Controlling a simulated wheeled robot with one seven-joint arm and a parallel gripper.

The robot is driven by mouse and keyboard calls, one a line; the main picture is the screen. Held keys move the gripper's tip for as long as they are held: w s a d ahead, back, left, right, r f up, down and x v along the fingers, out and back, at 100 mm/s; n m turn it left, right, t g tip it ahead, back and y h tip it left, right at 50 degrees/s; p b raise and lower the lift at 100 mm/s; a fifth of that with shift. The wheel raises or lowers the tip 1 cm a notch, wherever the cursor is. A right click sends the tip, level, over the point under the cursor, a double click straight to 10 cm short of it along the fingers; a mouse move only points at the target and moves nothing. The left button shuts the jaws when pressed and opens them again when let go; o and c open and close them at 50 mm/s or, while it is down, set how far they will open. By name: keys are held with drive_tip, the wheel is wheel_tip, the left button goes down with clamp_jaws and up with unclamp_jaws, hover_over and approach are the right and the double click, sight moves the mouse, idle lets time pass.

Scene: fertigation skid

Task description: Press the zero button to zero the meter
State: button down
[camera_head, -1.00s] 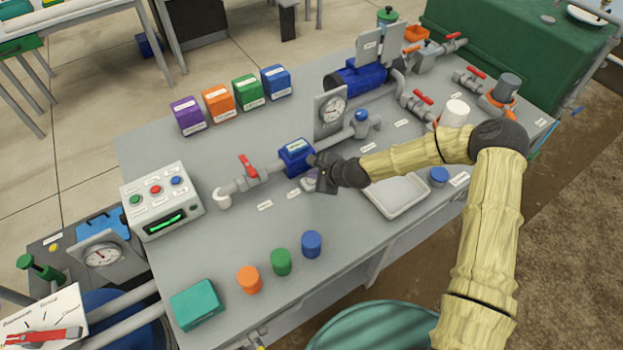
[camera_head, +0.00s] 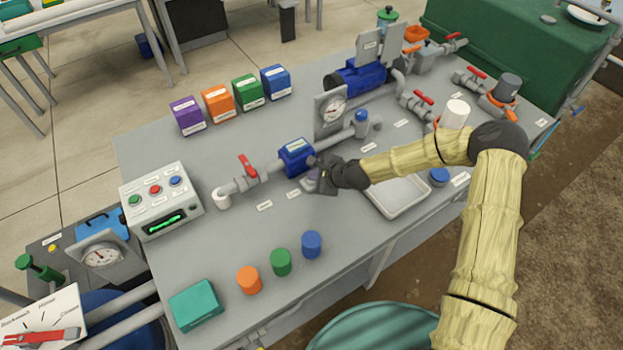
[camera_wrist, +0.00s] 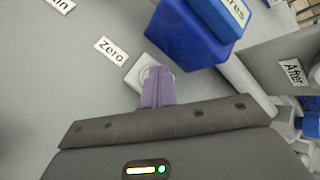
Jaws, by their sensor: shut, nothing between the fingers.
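The blue meter (camera_head: 296,157) sits in the grey pipe line on the bench, its labelled top facing up. In the wrist view its blue body (camera_wrist: 185,38) is at the top, cut off by the frame. The "Zero" label (camera_wrist: 109,49) lies flat on the bench beside a small pale button housing (camera_wrist: 136,74). My gripper (camera_wrist: 153,76) is shut and empty. Its purple fingertips are over the pale round button on that housing and hide part of it. I cannot tell whether they touch or press it. In the head view my gripper (camera_head: 314,180) is just in front of the meter.
A white tray (camera_head: 398,196) lies beneath my arm. A control box (camera_head: 161,200) is at left. The bench front has several coloured caps, with clear space between.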

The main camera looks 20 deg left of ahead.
drive_tip(key=shift+r, duration=0.1)
drive_tip(key=shift+r+p, duration=0.6)
drive_tip(key=shift+r, duration=0.1)
drive_tip(key=shift+r+p, duration=1.8)
drive_tip(key=shift+r, duration=0.75)
drive_tip(key=shift+f, duration=0.1)
